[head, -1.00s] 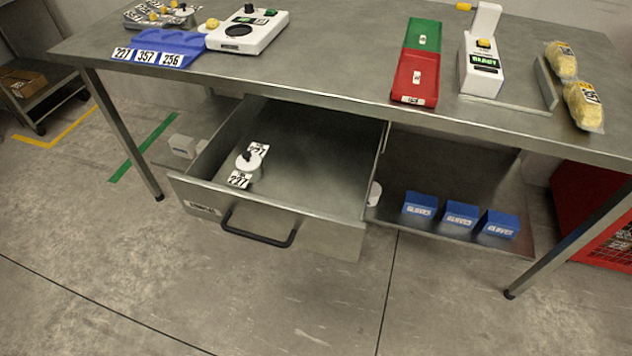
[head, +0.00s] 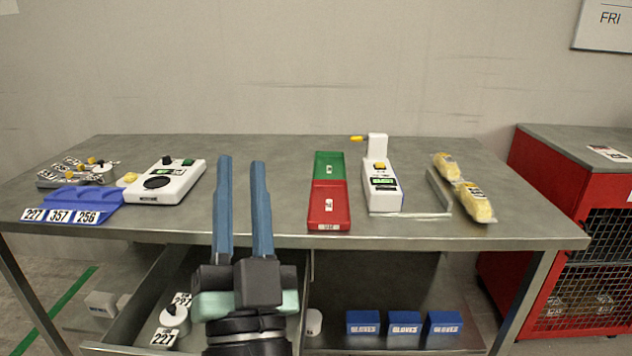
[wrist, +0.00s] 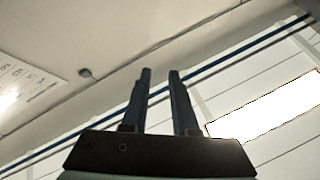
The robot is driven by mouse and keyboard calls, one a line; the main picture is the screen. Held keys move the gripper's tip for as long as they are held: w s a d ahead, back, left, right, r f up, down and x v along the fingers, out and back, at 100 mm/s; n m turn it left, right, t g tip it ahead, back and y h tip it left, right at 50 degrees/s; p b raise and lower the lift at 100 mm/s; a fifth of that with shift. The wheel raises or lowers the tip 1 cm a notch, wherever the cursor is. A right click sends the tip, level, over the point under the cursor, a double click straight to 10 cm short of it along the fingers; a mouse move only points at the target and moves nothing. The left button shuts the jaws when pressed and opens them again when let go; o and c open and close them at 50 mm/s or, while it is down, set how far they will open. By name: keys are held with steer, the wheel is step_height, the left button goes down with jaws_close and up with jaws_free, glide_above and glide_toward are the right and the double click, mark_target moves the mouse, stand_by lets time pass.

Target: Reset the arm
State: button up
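My gripper (head: 241,165) stands upright in the head view, its two long blue fingers pointing up in front of the steel table. The fingers are apart with nothing between them. In the wrist view my gripper (wrist: 160,75) also shows two spread, empty fingers against the ceiling and a bright light panel. My arm's wrist hides part of the open drawer below the table.
The steel table (head: 270,220) carries a blue numbered rack (head: 75,205), a white scale (head: 165,183), red and green trays (head: 329,195), a white device (head: 381,185) and yellow packs (head: 475,202). The open drawer (head: 150,310) holds items tagged 227. Blue glove boxes (head: 404,322) sit below.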

steer(key=s+d+r+n+t+h, duration=0.15)
steer(key=s+d+r, duration=0.3)
steer(key=r, duration=0.55)
steer(key=s+d+r+n+t+h, duration=0.1)
steer(key=s+d+r+n+h, duration=0.15)
steer(key=s+r, duration=0.45)
steer(key=w+r+m+p, duration=0.1)
steer(key=w+r+p, duration=0.2)
steer(key=r+p, duration=1.7)
steer(key=shift+d+r+p, duration=0.15)
steer(key=shift+r+p, duration=0.2)
steer(key=shift+r, duration=0.4)
